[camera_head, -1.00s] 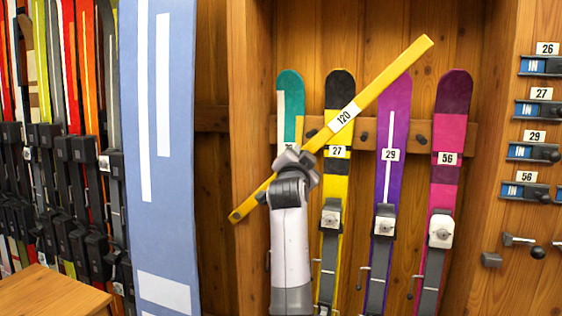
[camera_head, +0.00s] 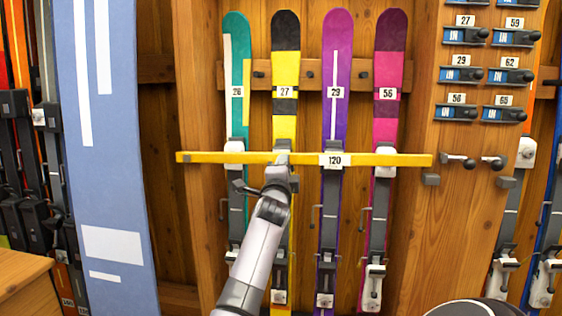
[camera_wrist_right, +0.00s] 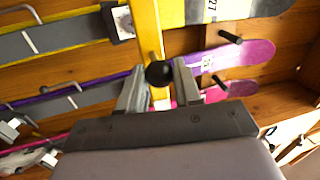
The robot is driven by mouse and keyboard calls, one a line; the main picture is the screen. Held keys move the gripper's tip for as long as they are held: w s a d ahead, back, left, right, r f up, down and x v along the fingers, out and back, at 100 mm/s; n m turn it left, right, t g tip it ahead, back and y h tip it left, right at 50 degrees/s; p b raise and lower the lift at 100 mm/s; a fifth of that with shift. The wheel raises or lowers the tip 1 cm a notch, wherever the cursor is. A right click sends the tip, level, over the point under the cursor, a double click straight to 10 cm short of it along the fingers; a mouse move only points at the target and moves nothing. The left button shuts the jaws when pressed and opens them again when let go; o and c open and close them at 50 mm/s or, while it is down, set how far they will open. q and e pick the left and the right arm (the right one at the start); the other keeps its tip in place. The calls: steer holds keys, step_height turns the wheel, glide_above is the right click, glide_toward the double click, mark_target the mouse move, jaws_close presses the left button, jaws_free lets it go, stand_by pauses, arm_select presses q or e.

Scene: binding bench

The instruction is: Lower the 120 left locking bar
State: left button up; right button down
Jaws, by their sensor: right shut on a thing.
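The yellow locking bar (camera_head: 340,160) marked 120 lies nearly level across the skis in the head view. Its left end shows a dark bolt at the left post (camera_head: 197,185), and its right end overlaps the right panel, just above a small grey block (camera_head: 431,180). My right gripper (camera_head: 281,165) is at the bar, in front of the yellow-black ski 27. In the right wrist view its fingers (camera_wrist_right: 160,85) are closed around a black knob (camera_wrist_right: 160,73) on the yellow bar (camera_wrist_right: 148,30). My left gripper is not in view.
Behind the bar stand skis 26 (camera_head: 236,55), 27 (camera_head: 285,65), 29 (camera_head: 336,60) and 56 (camera_head: 388,65). Several blue IN tags (camera_head: 460,75) are on the right panel. A wide blue board (camera_head: 110,180) stands at the left, a wooden tabletop (camera_head: 20,270) lower left.

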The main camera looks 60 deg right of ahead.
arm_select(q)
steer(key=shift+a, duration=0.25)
arm_select(e)
steer(key=shift+f+m, duration=0.4)
steer(key=shift+f, duration=0.3)
steer(key=shift+f, duration=0.15)
steer(key=c, duration=0.8)
jaws_free()
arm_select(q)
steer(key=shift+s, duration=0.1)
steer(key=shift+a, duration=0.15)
arm_select(e)
steer(key=shift+a, duration=0.15)
